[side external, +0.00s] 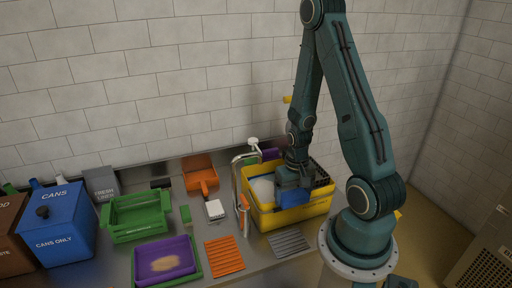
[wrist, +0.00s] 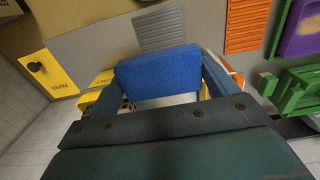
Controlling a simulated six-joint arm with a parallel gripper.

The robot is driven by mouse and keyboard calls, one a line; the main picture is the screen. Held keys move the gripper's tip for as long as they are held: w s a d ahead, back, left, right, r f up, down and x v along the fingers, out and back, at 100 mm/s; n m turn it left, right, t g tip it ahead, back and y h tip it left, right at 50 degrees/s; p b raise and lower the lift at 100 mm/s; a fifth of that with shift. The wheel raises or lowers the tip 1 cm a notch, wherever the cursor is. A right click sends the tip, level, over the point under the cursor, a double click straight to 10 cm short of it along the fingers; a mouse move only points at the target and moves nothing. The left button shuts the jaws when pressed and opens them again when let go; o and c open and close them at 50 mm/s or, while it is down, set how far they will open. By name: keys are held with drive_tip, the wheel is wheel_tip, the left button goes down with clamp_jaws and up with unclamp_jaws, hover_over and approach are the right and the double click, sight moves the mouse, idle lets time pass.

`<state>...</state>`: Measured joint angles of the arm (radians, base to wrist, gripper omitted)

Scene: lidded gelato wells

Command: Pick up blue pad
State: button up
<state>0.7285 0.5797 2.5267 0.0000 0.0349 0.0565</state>
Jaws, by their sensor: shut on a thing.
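The blue pad (side external: 293,198) shows at my gripper (side external: 290,187), over the yellow tub (side external: 297,216) in the side view. In the wrist view the blue pad (wrist: 156,72) spans the space between the two fingers of my gripper (wrist: 158,80), which is shut on it. The pad is held tilted, with its broad face toward the wrist camera. The side view does not show clearly whether the pad touches the tub's front rim.
A tap (side external: 253,144) stands left of the tub. An orange ribbed mat (side external: 224,256) and a grey ribbed mat (side external: 289,242) lie in front. A green crate (side external: 137,219), a purple tray (side external: 164,260) and a blue cans bin (side external: 66,226) are at left.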

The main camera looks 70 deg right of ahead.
drive_tip(key=shift+r, duration=0.2)
drive_tip(key=shift+w, duration=0.1)
idle(0.5)
drive_tip(key=shift+w+a, duration=0.15)
drive_tip(key=shift+w, duration=0.35)
drive_tip(key=w+a+r+n, duration=0.3)
drive_tip(key=w+a+n, duration=0.1)
drive_tip(key=w+a, duration=0.4)
drive_tip(key=w+a+r+n, duration=0.2)
drive_tip(key=w+a+n, duration=0.3)
drive_tip(key=w+a, duration=0.4)
drive_tip(key=shift+w+a+r, duration=0.25)
drive_tip(key=shift+w+r, duration=0.15)
drive_tip(key=shift+w, duration=0.8)
drive_tip(key=shift+d, duration=0.15)
drive_tip(key=s+d+f+m, duration=0.1)
drive_tip(key=s+d+m, duration=0.2)
drive_tip(key=d, duration=0.6)
drive_tip(key=s+d+f+m, duration=0.1)
drive_tip(key=s+d+m, duration=0.2)
drive_tip(key=d, duration=0.6)
drive_tip(key=s+d+f+m, duration=0.1)
drive_tip(key=s+d+m, duration=0.2)
drive_tip(key=d, duration=0.7)
drive_tip(key=shift+s+f, duration=0.25)
drive_tip(key=shift+f, duration=0.05)
